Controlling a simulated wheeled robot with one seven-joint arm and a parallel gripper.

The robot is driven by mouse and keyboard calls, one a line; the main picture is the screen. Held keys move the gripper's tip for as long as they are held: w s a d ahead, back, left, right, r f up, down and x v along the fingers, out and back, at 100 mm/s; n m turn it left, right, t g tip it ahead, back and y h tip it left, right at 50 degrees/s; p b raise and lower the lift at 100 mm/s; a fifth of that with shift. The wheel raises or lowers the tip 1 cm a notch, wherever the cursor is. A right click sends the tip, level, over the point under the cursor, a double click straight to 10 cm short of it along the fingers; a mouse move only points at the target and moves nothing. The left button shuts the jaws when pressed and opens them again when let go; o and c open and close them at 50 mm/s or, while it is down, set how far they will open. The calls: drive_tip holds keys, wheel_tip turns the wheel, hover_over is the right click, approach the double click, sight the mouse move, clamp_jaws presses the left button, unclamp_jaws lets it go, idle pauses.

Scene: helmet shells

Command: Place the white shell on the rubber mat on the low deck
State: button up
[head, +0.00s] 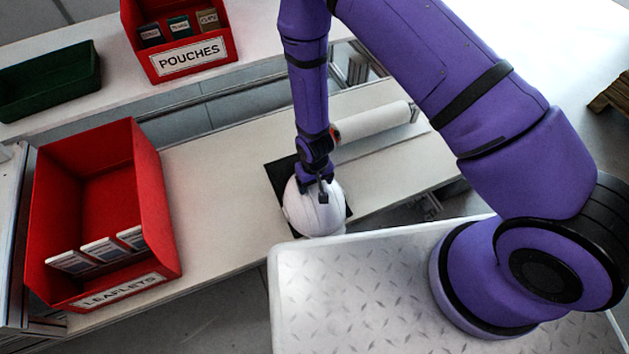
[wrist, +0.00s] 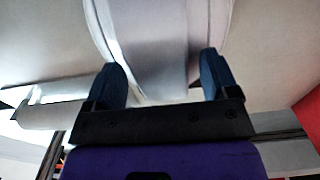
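The white shell (head: 318,216) is a smooth dome at the end of my arm in the head view. It overlaps the near part of the black rubber mat (head: 280,174), which lies on the pale low deck (head: 215,190). I cannot tell whether the shell rests on the mat or hangs just above it. My gripper (head: 314,190) is at the shell's top. In the wrist view, the shell (wrist: 160,45) shows between and beyond the two dark fingers of my gripper (wrist: 163,82). Whether both fingers press on it is unclear.
A red leaflets bin (head: 150,190) stands left on the deck. A white roll (head: 375,122) lies just right of the mat. A red pouches bin (head: 185,65) and a green tray (head: 50,80) are on the far shelf. Bare deck lies left of the mat.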

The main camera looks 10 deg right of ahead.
drive_tip(key=shift+r, duration=0.1)
wheel_tip(320, 180, up, 12)
idle(0.6)
drive_tip(key=shift+r, duration=0.1)
drive_tip(key=w+d+r+t, duration=0.1)
drive_tip(key=d+r, duration=0.3)
drive_tip(key=r, duration=0.6)
drive_tip(key=w+d+r+m+t+y, duration=0.1)
drive_tip(key=d+r, duration=0.2)
drive_tip(key=r, duration=0.7)
drive_tip(key=d+r, duration=0.4)
drive_tip(key=r, duration=0.6)
drive_tip(key=s+d+r+m+t, duration=0.1)
drive_tip(key=s+d+r, duration=0.5)
drive_tip(key=s+r, duration=0.2)
drive_tip(key=s+d+r+m+t+h, duration=0.1)
drive_tip(key=s+d+r+t, duration=0.1)
drive_tip(key=s+d+r, duration=0.4)
drive_tip(key=s+r, duration=0.3)
drive_tip(key=s, duration=0.2)
drive_tip(key=shift+d+r, duration=0.3)
